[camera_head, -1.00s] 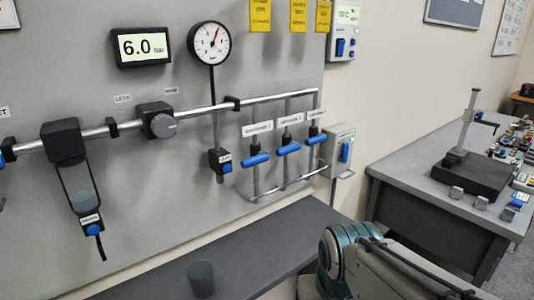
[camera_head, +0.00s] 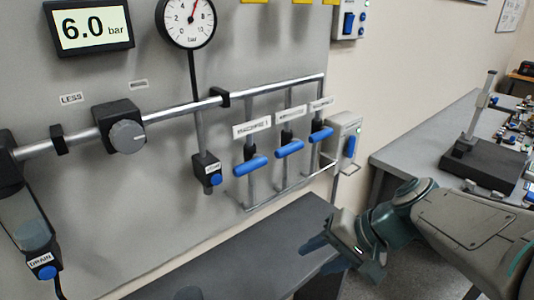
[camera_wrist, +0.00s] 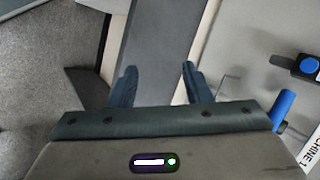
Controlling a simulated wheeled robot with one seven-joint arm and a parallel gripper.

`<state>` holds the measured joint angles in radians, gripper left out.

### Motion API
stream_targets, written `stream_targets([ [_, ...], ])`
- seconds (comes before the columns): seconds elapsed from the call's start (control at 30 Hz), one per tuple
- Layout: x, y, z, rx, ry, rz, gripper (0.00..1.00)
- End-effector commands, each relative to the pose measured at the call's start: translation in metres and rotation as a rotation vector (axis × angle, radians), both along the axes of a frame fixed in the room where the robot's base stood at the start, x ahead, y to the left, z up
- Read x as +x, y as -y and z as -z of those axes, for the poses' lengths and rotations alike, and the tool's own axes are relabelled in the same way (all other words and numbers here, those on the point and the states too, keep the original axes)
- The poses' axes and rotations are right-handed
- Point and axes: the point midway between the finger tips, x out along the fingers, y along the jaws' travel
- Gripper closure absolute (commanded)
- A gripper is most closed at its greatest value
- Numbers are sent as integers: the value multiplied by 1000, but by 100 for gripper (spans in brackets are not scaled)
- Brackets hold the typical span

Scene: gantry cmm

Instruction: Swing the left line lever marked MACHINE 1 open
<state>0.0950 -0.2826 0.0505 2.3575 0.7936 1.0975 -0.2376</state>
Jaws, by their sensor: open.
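The left line lever (camera_head: 250,166) has a blue handle lying crosswise to its vertical pipe, under a white label (camera_head: 251,127). It also shows at the right edge of the wrist view (camera_wrist: 283,108), beside a label reading MACHINE 1 (camera_wrist: 314,155). My gripper (camera_head: 312,248) is below and to the right of the lever, over the grey bench, and apart from it. In the wrist view its two fingers (camera_wrist: 158,72) are spread, with nothing between them.
Two similar blue levers (camera_head: 290,148) (camera_head: 321,134) stand to the right. A blue-buttoned valve (camera_head: 207,170) hangs to the left. A grey bench top (camera_head: 240,245) runs below the panel. A white box (camera_head: 343,135) is at the panel's right edge.

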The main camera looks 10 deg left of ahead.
Motion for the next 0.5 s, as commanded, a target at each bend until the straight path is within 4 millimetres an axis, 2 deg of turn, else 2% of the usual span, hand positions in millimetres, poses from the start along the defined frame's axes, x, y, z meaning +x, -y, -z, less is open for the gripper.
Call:
stream_targets([
  [0.1, 28, -25, -29, 218, 5, 37, 56],
  [0.2, 52, -38, -55, 384, 30, 67, 56],
  [0.4, 88, -47, -96, 615, 91, 118, 56],
  [0.5, 97, -48, -106, 671, 110, 133, 56],
])
